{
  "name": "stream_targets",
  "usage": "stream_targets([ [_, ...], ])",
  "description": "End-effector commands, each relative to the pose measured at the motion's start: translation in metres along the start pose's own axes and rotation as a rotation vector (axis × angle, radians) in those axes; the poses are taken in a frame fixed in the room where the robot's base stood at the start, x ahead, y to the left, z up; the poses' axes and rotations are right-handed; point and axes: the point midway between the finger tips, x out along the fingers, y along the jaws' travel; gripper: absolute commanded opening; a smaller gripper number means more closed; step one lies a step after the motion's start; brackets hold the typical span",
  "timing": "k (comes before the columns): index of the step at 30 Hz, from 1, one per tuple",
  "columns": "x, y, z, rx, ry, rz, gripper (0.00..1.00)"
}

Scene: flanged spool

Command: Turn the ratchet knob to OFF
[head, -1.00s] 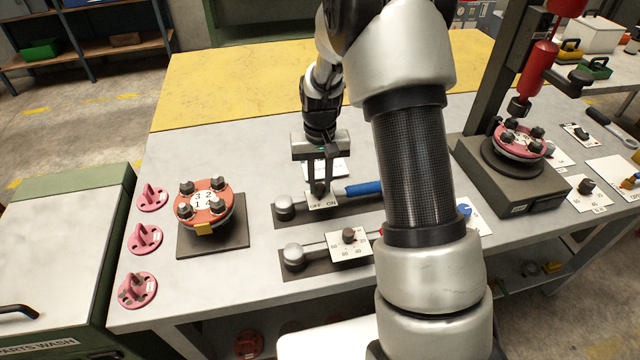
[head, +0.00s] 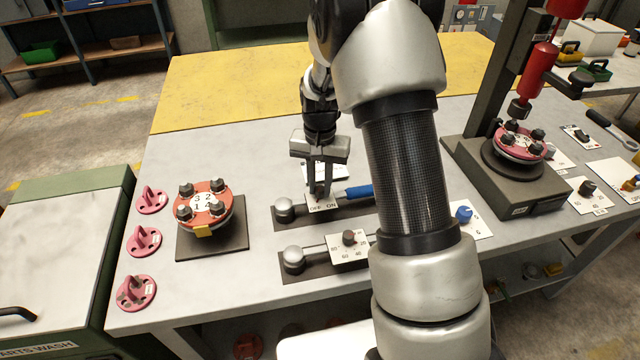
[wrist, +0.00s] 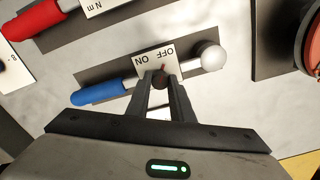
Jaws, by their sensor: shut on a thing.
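The ratchet handle with the blue grip (head: 358,190) lies on a dark mat and carries a white OFF/ON plate (head: 328,205). In the wrist view its blue grip (wrist: 98,93) is at left and its round silver head (wrist: 212,56) at right. My gripper (head: 319,190) points down over the plate. In the wrist view my gripper (wrist: 164,84) has its fingers closed on both sides of the small dark ratchet knob (wrist: 161,79). The knob's red mark points up roughly towards OFF; its exact alignment is hard to tell. In the head view my fingers mostly hide the knob.
A second wrench with a numbered dial plate (head: 348,250) lies in front. An orange flanged spool (head: 203,207) stands at left beside several pink flanges (head: 145,240). A press (head: 505,175) with a pink flange stands at right.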

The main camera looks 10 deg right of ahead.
Motion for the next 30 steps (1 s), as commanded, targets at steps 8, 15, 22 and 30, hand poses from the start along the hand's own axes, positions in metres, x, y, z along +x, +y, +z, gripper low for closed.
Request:
stream_targets([
  [8, 0.000, 0.000, 0.000, 0.000, 0.000, 0.000, 0.40],
  [15, 0.000, 0.000, 0.000, -0.001, 0.000, 0.000, 0.40],
  [22, -0.019, -0.001, -0.001, -0.001, 0.003, -0.002, 0.40],
  [30, -0.083, -0.001, -0.001, -0.001, 0.005, -0.003, 0.40],
])
